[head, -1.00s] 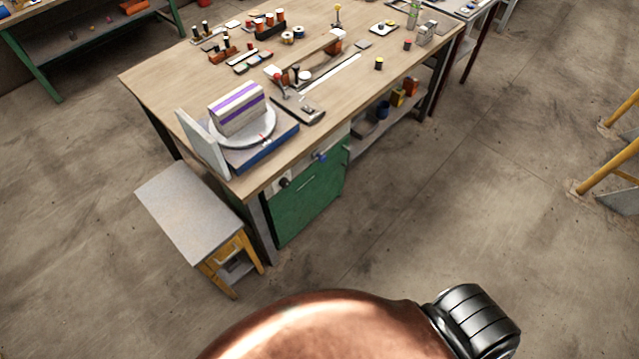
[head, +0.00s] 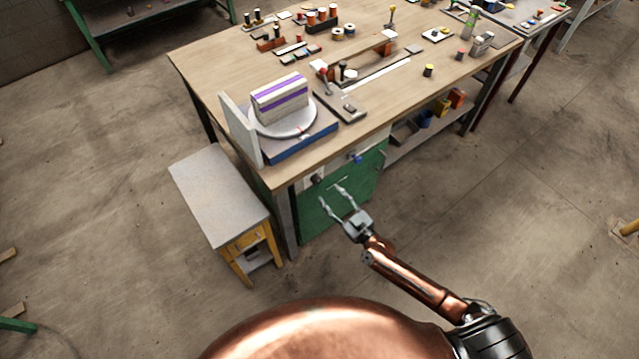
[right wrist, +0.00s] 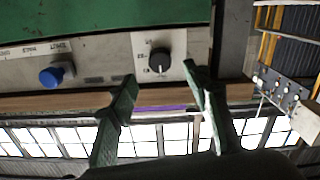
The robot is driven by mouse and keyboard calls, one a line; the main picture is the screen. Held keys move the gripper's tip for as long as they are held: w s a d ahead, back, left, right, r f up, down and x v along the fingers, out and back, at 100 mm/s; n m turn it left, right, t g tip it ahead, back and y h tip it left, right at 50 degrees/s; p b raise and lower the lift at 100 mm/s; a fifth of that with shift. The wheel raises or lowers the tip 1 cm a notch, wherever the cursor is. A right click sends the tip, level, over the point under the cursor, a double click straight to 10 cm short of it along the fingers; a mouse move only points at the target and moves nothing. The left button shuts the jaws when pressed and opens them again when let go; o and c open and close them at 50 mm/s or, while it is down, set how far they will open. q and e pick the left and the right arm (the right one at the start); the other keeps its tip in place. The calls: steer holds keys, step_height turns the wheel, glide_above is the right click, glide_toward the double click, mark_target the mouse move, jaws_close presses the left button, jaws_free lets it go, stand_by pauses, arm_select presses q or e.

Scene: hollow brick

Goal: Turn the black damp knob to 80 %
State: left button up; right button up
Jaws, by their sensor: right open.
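The black knob (head: 317,180) sits on the pale panel at the bench's front edge. In the right wrist view, the black knob (right wrist: 160,60) is round, on a light plate with small dark markings and a pale pointer line; the setting is too small to read. My right gripper (head: 330,192) is open and empty in front of the green cabinet, near the knob. In the right wrist view its two fingers (right wrist: 159,73) are spread, with the knob showing between their tips; contact does not show. My left gripper is not in view.
A blue knob (head: 355,159) is on the same panel, right of the black one. The green cabinet (head: 345,210) is below. A grey-topped stool (head: 218,192) stands left. The bench (head: 225,65) carries a turntable with a striped block. Floor in front is clear.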

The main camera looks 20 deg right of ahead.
mark_target(319, 183)
steer(key=b+x, duration=0.1)
steer(key=x, duration=0.6)
steer(key=shift+w, duration=0.2)
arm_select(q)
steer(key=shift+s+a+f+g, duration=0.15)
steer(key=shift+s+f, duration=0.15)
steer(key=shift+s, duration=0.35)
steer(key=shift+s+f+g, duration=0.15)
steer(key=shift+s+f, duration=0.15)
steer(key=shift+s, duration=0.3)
arm_select(e)
steer(key=shift+w+a, duration=0.1)
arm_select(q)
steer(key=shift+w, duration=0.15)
arm_select(e)
steer(key=shift+c, duration=0.3)
steer(key=c, duration=1.1)
